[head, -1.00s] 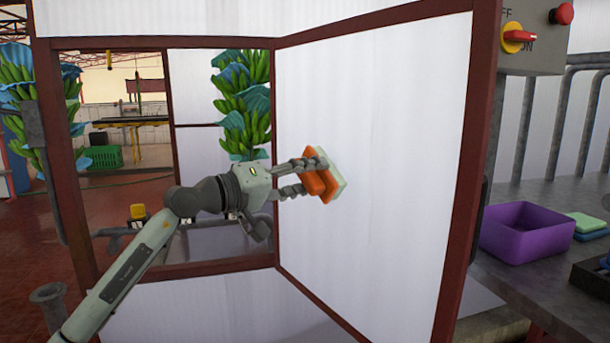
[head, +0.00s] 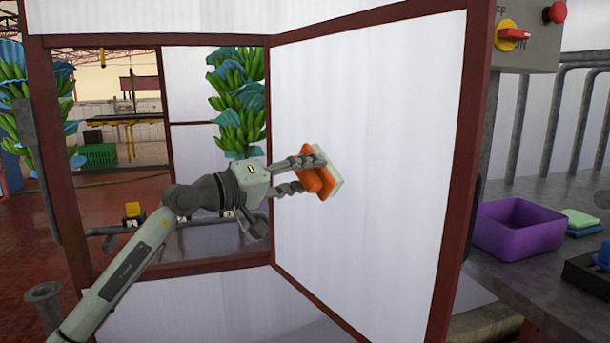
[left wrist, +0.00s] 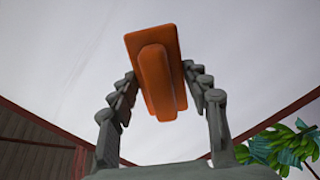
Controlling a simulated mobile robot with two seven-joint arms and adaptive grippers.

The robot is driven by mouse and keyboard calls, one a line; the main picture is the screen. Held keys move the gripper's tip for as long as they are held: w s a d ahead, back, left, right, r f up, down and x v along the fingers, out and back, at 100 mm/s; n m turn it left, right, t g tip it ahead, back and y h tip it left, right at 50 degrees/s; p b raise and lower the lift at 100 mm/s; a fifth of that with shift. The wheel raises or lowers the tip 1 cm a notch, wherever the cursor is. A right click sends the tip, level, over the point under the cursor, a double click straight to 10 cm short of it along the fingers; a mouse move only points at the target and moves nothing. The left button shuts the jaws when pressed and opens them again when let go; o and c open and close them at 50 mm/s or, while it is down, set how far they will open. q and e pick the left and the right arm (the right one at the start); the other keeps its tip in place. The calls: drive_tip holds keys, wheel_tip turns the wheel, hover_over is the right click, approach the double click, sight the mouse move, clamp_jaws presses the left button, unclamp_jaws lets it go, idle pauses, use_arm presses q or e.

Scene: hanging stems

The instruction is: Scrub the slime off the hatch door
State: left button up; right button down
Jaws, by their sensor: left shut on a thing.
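The hatch door (head: 390,130) is a white panel in a dark red frame, standing open; no slime is clear to see on it in the head view. My left gripper (head: 305,176) is shut on the handle of an orange scrubber (head: 315,178) with a pale green pad. The pad's face is toward the door and looks against it or very close; I cannot tell which. In the left wrist view the scrubber (left wrist: 157,75) sits between the two fingers, with the white panel beyond it. My right gripper is not in view.
A purple bin (head: 520,230) and green and blue sponges (head: 580,220) stand on the grey bench at the right. A switch box (head: 525,35) is above. Green banana bunches (head: 240,105) hang beyond the hatch opening. A yellow-topped object (head: 133,212) stands on the floor behind.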

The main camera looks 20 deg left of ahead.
use_arm(q)
drive_tip(key=shift+x, duration=0.85)
drive_tip(key=shift+w+a+f+b, duration=0.2)
drive_tip(key=shift+w+a+b, duration=0.35)
drive_tip(key=shift+b, duration=0.4)
drive_tip(key=shift+w+a+r+b, duration=0.1)
drive_tip(key=shift+w+a+b, duration=0.2)
drive_tip(key=shift+a+b, duration=0.2)
drive_tip(key=shift+w+a+r+b, duration=0.1)
drive_tip(key=shift+w+a+b, duration=0.15)
drive_tip(key=shift+a+b, duration=0.25)
drive_tip(key=shift+w, duration=0.1)
drive_tip(key=shift+s+d, duration=0.35)
drive_tip(key=shift+d, duration=0.2)
drive_tip(key=shift+s+d, duration=0.4)
drive_tip(key=shift+d, duration=0.15)
drive_tip(key=shift+s+d, duration=0.35)
drive_tip(key=shift+d, duration=0.25)
